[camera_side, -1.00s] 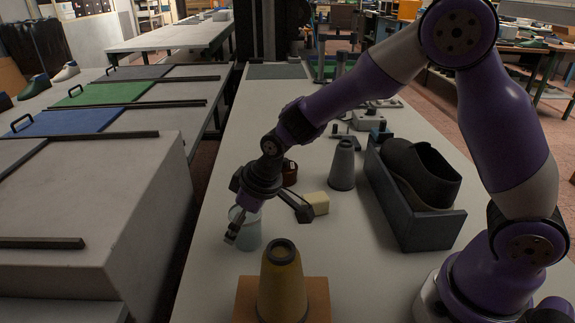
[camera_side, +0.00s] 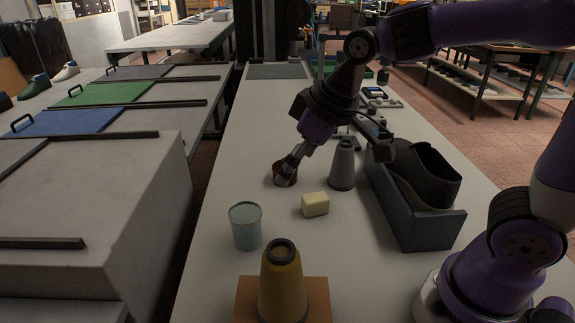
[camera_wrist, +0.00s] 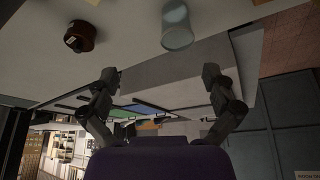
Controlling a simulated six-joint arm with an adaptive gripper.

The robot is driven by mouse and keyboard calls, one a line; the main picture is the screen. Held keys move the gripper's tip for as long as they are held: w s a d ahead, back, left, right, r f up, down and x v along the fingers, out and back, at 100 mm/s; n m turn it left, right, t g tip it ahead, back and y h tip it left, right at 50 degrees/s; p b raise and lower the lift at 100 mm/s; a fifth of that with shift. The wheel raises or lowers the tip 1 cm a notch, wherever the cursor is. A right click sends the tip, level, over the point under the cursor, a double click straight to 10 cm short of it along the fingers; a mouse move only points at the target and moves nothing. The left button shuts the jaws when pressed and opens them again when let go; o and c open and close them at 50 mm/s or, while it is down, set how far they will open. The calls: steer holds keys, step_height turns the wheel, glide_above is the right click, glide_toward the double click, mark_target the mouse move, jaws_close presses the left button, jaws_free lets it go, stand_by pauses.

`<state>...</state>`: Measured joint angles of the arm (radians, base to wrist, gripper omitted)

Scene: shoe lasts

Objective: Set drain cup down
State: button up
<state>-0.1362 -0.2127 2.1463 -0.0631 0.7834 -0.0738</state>
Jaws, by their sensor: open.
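The drain cup, a pale translucent blue cup (camera_side: 245,226), stands upright on the bench behind the yellow cone. It also shows at the top of the wrist view as a cup (camera_wrist: 177,27). My gripper (camera_side: 337,159) is farther back on the bench, tilted, and clear of the cup. In the wrist view my gripper (camera_wrist: 160,74) has its two fingers spread wide with nothing between them. In the side view one finger overlaps a small dark red jar (camera_side: 284,180); I cannot tell whether they touch.
A cream block (camera_side: 315,204) lies right of the cup. A grey cone (camera_side: 342,166) stands behind it. A yellow cone (camera_side: 280,287) stands on an orange-brown board (camera_side: 318,300). A grey tray (camera_side: 432,232) holds a dark shoe (camera_side: 432,179). The bench left of the jar is bare.

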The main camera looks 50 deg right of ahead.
steer(key=s+d+m+t+h, duration=0.1)
steer(key=s+d+m, duration=0.2)
steer(key=s, duration=0.6)
steer(key=shift+d+r, duration=0.25)
steer(key=shift+d, duration=0.85)
